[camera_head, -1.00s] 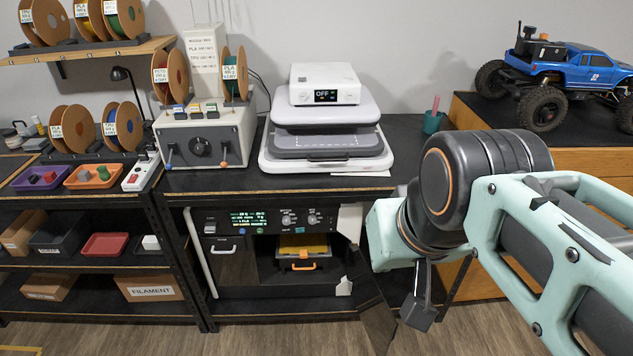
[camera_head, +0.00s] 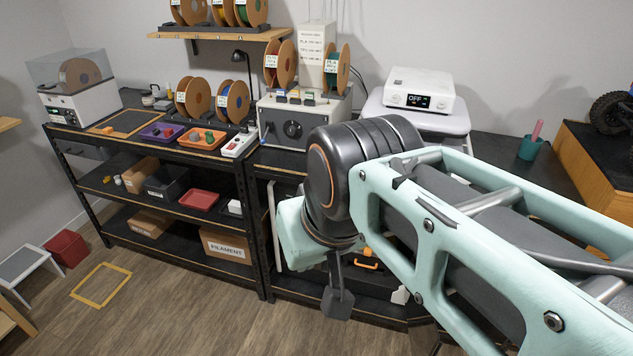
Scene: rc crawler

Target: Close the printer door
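The printer sits on the shelf under the middle bench, mostly hidden behind my arm. Its pale left frame edge (camera_head: 274,225) and an orange handle inside it (camera_head: 366,264) show. A small white corner piece (camera_head: 400,295) shows low on its right. A dark panel, perhaps the open door, shows partly below my arm at the lower right (camera_head: 424,336); its full position is hidden. My gripper (camera_head: 337,301) hangs down in front of the printer. Only a dark grey finger part shows, so its opening cannot be told. I see nothing held in it.
A shelf unit (camera_head: 108,194) with trays and boxes stands left of the printer. A white device (camera_head: 418,90) reading OFF sits on the bench above.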

